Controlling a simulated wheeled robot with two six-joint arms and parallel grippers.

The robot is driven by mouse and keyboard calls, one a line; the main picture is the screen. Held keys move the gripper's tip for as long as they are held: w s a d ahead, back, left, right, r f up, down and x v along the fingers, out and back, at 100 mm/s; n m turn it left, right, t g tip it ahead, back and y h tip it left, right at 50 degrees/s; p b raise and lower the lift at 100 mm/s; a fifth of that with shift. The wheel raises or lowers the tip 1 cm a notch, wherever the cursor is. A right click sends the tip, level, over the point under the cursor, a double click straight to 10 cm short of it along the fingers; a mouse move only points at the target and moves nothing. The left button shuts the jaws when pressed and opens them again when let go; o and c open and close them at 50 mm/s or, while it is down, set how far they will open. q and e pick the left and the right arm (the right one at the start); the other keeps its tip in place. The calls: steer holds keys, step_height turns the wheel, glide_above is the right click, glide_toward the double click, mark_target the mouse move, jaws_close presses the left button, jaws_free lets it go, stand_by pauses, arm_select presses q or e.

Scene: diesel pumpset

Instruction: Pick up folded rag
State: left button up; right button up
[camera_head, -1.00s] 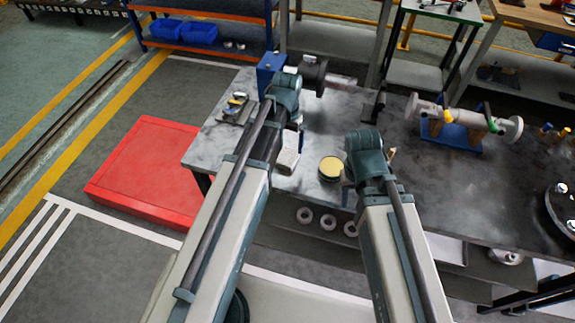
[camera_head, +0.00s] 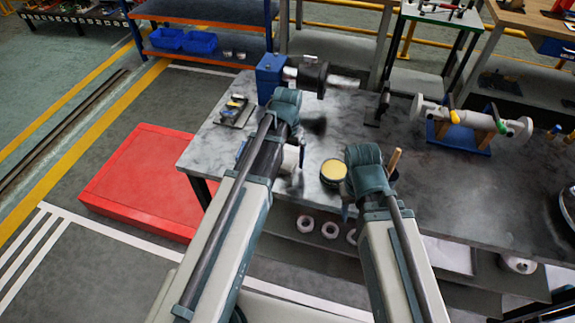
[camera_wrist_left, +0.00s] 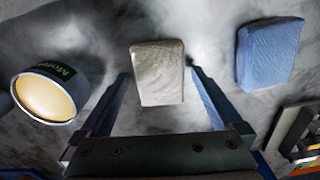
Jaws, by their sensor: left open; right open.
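Two cloth-like folded blocks lie on the grey marbled bench (camera_head: 330,115): a grey-white one (camera_wrist_left: 157,72) and a blue one (camera_wrist_left: 268,52). I cannot tell for sure which is the folded rag. My open left gripper (camera_wrist_left: 158,78) has one finger on each side of the grey-white block in the left wrist view, with visible gaps and no grip on it. In the head view the left wrist hides most of both blocks; a white edge (camera_head: 291,158) shows. My right wrist (camera_head: 368,170) is over the bench's front edge, its fingers hidden beneath it.
A round tin (camera_head: 333,171) with a yellowish top stands between my wrists. A wooden handle (camera_head: 395,160) rises by the right wrist. A small tray of items (camera_head: 235,110), a blue vise-like device (camera_head: 270,75) and a pipe on a blue stand (camera_head: 465,120) are farther back.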

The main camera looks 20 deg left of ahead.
arm_select(q)
steer(key=c, duration=1.2)
steer(key=shift+r, duration=0.2)
steer(key=shift+c, duration=0.2)
